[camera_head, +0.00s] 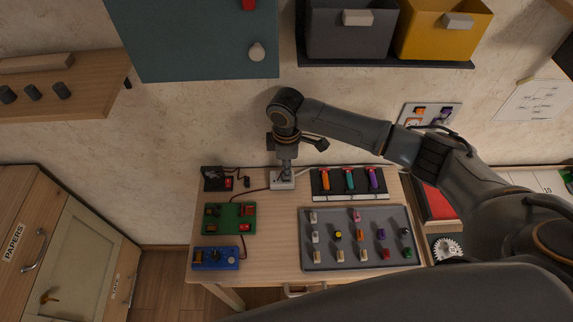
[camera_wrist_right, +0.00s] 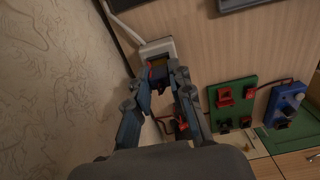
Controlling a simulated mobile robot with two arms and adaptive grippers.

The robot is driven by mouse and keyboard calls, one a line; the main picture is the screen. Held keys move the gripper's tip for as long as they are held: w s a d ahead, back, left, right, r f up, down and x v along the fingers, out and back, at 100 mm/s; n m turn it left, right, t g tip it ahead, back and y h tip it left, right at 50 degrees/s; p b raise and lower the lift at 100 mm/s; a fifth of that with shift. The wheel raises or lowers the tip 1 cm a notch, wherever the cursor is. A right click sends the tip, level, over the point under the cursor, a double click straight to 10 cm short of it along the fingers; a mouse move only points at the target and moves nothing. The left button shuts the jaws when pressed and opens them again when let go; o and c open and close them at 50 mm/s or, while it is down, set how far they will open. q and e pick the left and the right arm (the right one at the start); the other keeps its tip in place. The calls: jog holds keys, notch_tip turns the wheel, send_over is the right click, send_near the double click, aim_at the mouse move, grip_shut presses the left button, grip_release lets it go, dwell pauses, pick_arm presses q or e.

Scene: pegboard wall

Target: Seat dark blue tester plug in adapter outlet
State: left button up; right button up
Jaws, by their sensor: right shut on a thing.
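The adapter outlet (camera_head: 283,181) is a white block near the back edge of the table. In the right wrist view the white adapter (camera_wrist_right: 151,48) stands just beyond my fingertips. My right gripper (camera_head: 285,174) points down over it and is shut on the dark blue tester plug (camera_wrist_right: 158,73), which shows small between the fingertips (camera_wrist_right: 160,78). The plug is at or very close to the adapter's face; I cannot tell whether it is seated. In the head view the gripper hides the plug. My left gripper is not in view.
Left of the adapter lie a dark device (camera_head: 214,180) with a red part, a green board (camera_head: 229,218) and a blue box (camera_head: 214,258), with thin red leads.

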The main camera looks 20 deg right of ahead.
jog(key=shift+f+b, duration=0.35)
jog(key=shift+f, duration=0.45)
jog(key=o, duration=0.9)
jog(key=shift+r, duration=0.15)
jog(key=shift+r+p, duration=2.45)
jog(key=shift+p, duration=0.4)
